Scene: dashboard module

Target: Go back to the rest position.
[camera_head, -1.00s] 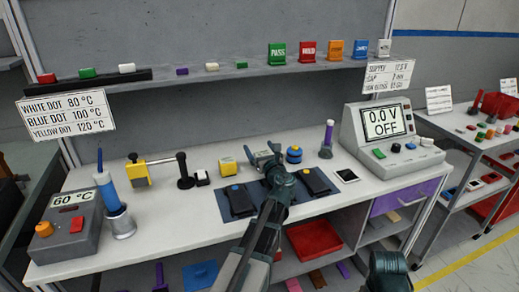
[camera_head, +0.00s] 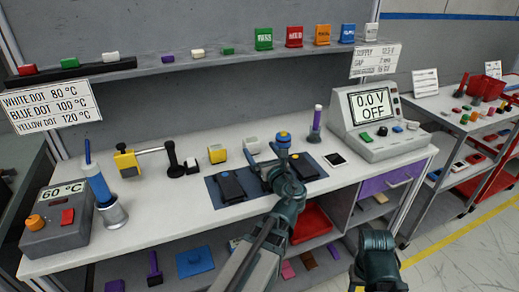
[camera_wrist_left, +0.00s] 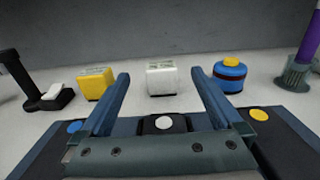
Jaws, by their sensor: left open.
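My left gripper (camera_head: 258,163) is open and empty above the dark mat in the middle of the bench. In the left wrist view its two fingers (camera_wrist_left: 160,88) stand apart with a dark module with a white dot (camera_wrist_left: 165,124) below and between them. A black module with a blue dot (camera_head: 230,185) lies left of the gripper, and one with a yellow dot (camera_head: 304,168) lies right of it. The gripper hides most of the middle module in the head view.
Behind the mat stand a yellow block (camera_head: 217,153), a white block (camera_head: 252,144) and a blue cylinder (camera_head: 284,143). A power supply reading 0.0 V OFF (camera_head: 378,115) is at right, a 60 °C station (camera_head: 58,212) at left. A shelf (camera_head: 160,68) runs above the bench.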

